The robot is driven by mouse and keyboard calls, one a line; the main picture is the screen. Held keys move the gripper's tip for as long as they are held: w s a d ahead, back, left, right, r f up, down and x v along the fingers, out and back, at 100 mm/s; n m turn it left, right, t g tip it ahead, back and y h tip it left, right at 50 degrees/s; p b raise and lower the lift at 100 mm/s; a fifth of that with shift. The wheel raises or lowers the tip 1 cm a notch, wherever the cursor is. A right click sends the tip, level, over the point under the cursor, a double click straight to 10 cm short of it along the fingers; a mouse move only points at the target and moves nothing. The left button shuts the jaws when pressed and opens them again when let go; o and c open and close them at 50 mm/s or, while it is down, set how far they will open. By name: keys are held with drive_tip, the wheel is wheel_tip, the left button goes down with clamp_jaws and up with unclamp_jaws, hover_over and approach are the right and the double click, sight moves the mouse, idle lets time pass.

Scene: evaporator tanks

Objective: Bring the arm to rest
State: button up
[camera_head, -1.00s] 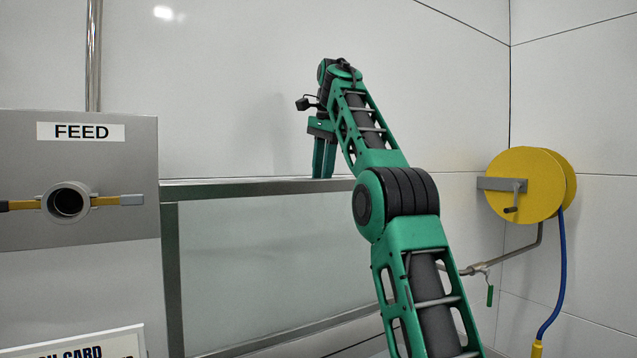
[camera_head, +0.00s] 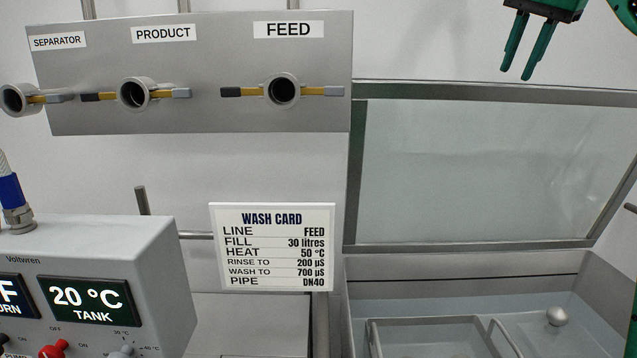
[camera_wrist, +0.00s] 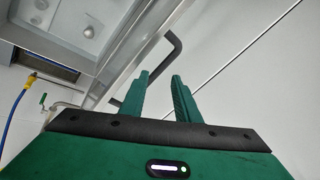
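My gripper (camera_head: 517,74) hangs at the top right of the head view, its two green fingers pointing down. The fingers are apart with nothing between them. Most of my arm is outside that view. In the wrist view, the gripper (camera_wrist: 160,76) shows the same gap between the fingertips. A bent dark bar (camera_wrist: 172,45) and a metal frame edge (camera_wrist: 122,60) lie beyond the fingers. Whether anything touches the fingers cannot be told from this view, but no held thing shows.
A raised clear lid (camera_head: 480,170) stands behind an open basin (camera_head: 460,268) at right. A panel (camera_head: 200,110) carries separator, product and feed ports. A wash card (camera_head: 272,245) stands below it. A control box (camera_head: 130,265) reads 20 °C. A blue hose (camera_wrist: 14,112) hangs left in the wrist view.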

drive_tip(key=s+a+r+n+t, duration=0.1)
drive_tip(key=a+n, duration=0.2)
drive_tip(key=s+a+r+n+t, duration=0.1)
drive_tip(key=a+n, duration=0.1)
drive_tip(key=a, duration=0.2)
drive_tip(key=s+a+r+n+t, duration=0.1)
drive_tip(key=a+n, duration=0.2)
drive_tip(key=shift+a+r+n, duration=0.15)
drive_tip(key=shift+n, duration=0.15)
drive_tip(key=s+d+f+g, duration=0.1)
drive_tip(key=s+d+f, duration=0.2)
drive_tip(key=s+f, duration=0.5)
drive_tip(key=s+d+f+m+g+h, duration=0.15)
drive_tip(key=s+f, duration=0.25)
drive_tip(key=f, duration=0.8)
drive_tip(key=s+d+f+n+g+y, duration=0.1)
drive_tip(key=s+d+f+g, duration=0.1)
drive_tip(key=s+d+f, duration=0.5)
drive_tip(key=s+a+f+m+g, duration=0.1)
drive_tip(key=s+f, duration=0.5)
drive_tip(key=f, duration=0.1)
drive_tip(key=s+a+f+m+g, duration=0.1)
drive_tip(key=s+f, duration=0.5)
drive_tip(key=f, duration=0.1)
drive_tip(key=s+f+m+g+y, duration=0.1)
drive_tip(key=s+f, duration=0.5)
drive_tip(key=f, duration=0.1)
drive_tip(key=shift+s+a+f+g, duration=0.1)
drive_tip(key=shift+a+g, duration=0.15)
drive_tip(key=shift+a, duration=0.15)
